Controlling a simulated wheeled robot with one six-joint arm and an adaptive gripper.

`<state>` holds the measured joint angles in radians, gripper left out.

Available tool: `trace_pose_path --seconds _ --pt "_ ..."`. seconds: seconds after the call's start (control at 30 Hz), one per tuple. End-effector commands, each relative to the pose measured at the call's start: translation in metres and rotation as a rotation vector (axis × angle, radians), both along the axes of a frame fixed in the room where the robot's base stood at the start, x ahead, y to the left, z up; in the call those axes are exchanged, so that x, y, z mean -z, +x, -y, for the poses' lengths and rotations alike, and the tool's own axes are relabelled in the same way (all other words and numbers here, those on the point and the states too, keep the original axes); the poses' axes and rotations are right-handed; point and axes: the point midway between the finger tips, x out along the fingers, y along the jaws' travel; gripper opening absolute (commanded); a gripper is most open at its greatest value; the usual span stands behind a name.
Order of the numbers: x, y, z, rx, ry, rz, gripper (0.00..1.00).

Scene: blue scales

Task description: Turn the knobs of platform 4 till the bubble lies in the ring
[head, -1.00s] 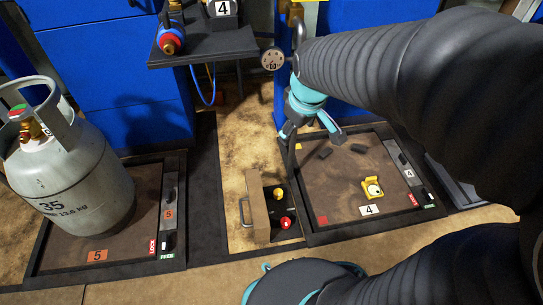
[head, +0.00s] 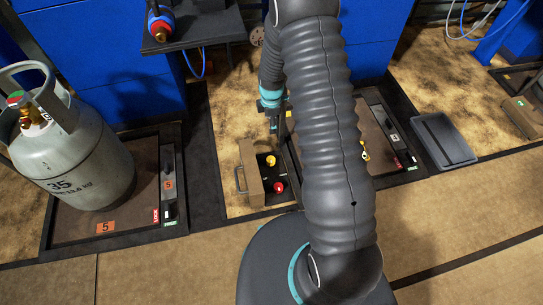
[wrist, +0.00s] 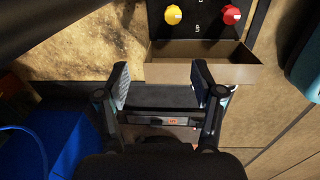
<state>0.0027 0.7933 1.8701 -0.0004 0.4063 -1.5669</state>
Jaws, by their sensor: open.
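Platform 4 (head: 385,120) lies mostly hidden behind my arm; its right side shows. Part of the yellow bubble level (head: 364,151) shows at the arm's edge; bubble and ring are too small to tell. Left of the platform is an open box (head: 249,166) with a yellow knob (head: 270,160) and a red knob (head: 279,187). The wrist view shows the yellow knob (wrist: 173,15) and red knob (wrist: 231,15) on a black panel at the top. My gripper (wrist: 160,85) is open and empty, its fingers below the knobs in that view, touching neither. In the head view my gripper (head: 273,126) is beyond the box.
A grey gas cylinder (head: 72,155) stands on platform 5 (head: 130,217) at the left. A dark tray (head: 443,142) lies right of platform 4. A dark shelf (head: 190,25) and blue cabinets (head: 130,55) stand behind. Floor in front is clear.

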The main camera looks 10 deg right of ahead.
Motion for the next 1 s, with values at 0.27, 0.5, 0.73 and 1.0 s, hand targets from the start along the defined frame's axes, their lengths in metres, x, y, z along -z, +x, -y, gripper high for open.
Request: trace_pose_path --seconds 0.27,0.5,0.73,1.0 --pt "0.083 -0.007 0.000 -0.211 -0.009 -0.060 0.67" --pt "0.108 -0.011 0.000 -0.269 -0.009 -0.072 0.67" --pt "0.138 -0.012 0.000 -0.269 -0.009 -0.074 0.67" --pt "0.187 -0.013 0.000 -0.268 -0.009 -0.074 0.67"
